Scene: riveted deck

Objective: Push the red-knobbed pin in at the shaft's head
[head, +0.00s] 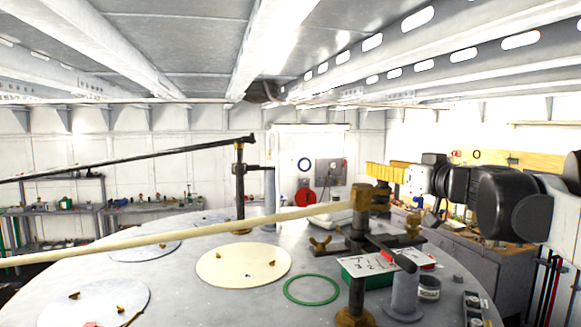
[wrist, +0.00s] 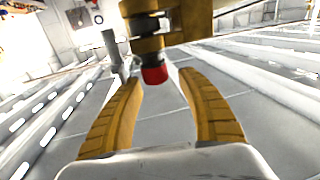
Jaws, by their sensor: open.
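The shaft's head is a brass block (head: 362,197) on top of a dark upright shaft, where a long cream rod ends. It also shows close up at the top of the wrist view (wrist: 203,18). Beneath it in that view, a black and brass stem ends in the red knob (wrist: 154,75). My gripper (wrist: 160,80) is open, with its yellow fingers either side of the knob's end and gaps visible on both sides. In the head view my gripper (head: 372,172) is just above and right of the brass head. The knob cannot be made out there.
The round grey table (head: 200,300) bears a cream disc (head: 243,265), a green ring (head: 312,289), a green tray (head: 368,282) and a grey cup (head: 429,288). A second upright post (head: 239,190) carries a dark rod. The cream rod crosses the left side.

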